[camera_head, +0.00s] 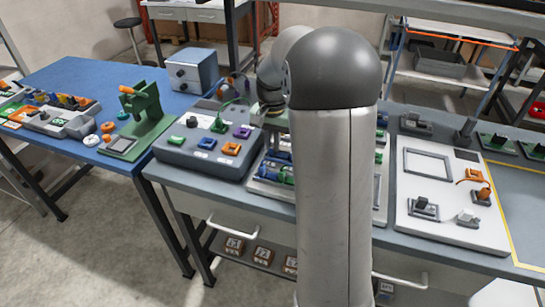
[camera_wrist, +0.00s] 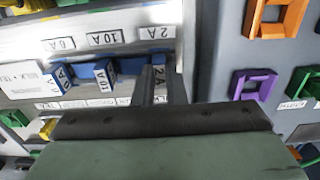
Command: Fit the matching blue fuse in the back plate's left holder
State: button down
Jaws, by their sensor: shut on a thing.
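Blue fuses stand in a white rack (camera_wrist: 20,50) in the wrist view, below slot labels 6A, 10A and 2A. One blue fuse (camera_wrist: 60,77) stands at the left and a blue 10A fuse (camera_wrist: 104,76) in the middle. My gripper (camera_wrist: 154,85) is shut on the blue 2A fuse (camera_wrist: 160,72) at the rack's right end, which its fingers partly hide. In the head view my gripper (camera_head: 279,146) is over the rack (camera_head: 262,188), and my arm hides much of it. I cannot tell which plate is the back plate or see its left holder clearly.
Left of the rack is a grey box (camera_head: 205,150) with coloured sockets; its purple socket (camera_wrist: 254,86) is close to my gripper. At the right is a white panel (camera_head: 430,235) with a grey frame and connectors. A blue table (camera_head: 85,75) stands at the left.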

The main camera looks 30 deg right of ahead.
jog(key=shift+f, duration=0.1)
dwell(0.3)
jog(key=c, duration=1.2)
grip_release()
notch_tip(320, 180, up, 7)
jog(key=p, duration=0.5)
jog(key=shift+p, duration=0.3)
notch_tip(320, 180, up, 18)
jog(key=shift+f+b, duration=0.25)
jog(key=shift+b, duration=0.1)
